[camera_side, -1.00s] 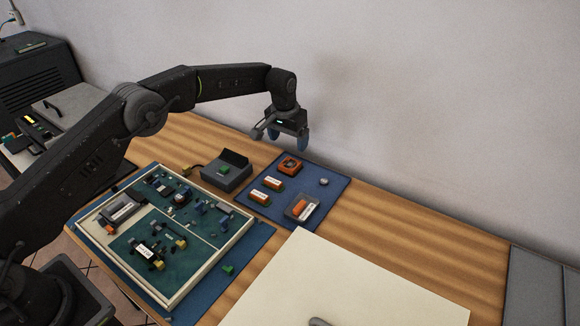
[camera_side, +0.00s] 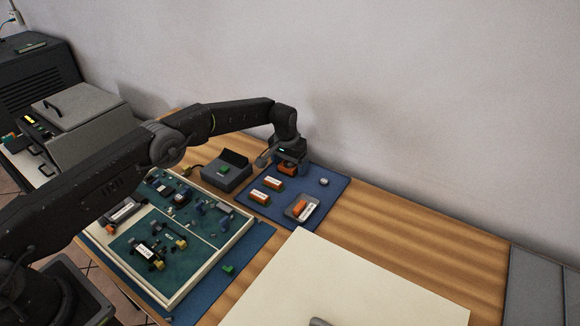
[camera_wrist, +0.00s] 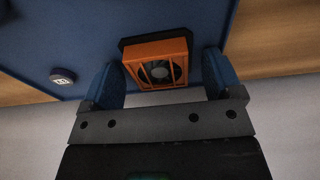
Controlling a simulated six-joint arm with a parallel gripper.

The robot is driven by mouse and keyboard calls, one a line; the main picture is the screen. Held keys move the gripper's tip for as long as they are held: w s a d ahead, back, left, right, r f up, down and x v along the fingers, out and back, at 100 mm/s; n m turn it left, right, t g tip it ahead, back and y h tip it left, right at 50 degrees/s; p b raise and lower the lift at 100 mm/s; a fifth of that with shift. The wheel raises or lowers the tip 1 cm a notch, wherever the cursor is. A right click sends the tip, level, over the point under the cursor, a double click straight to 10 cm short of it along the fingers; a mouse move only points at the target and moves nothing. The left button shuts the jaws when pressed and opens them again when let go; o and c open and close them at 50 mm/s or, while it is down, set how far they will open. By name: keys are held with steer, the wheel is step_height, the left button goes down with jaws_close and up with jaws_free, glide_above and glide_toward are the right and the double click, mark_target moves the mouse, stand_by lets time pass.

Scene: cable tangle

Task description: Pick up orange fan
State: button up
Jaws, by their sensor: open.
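The orange fan (camera_wrist: 157,62) is a square frame with a dark round centre, lying on the blue mat (camera_wrist: 75,30). In the side view the fan (camera_side: 287,169) is partly hidden under my gripper (camera_side: 288,160). In the wrist view my gripper (camera_wrist: 164,82) is open, with one blue finger on each side of the fan. How far the fingertips are above the mat is hard to tell.
On the mat are two orange-and-white parts (camera_side: 273,183), a grey tray (camera_side: 301,208) with another, and a small round knob (camera_side: 324,182). A dark open box (camera_side: 227,172) stands left of the mat. A framed green board (camera_side: 205,283) lies nearer. The wall is close behind.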

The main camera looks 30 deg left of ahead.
steer(key=c, duration=0.8)
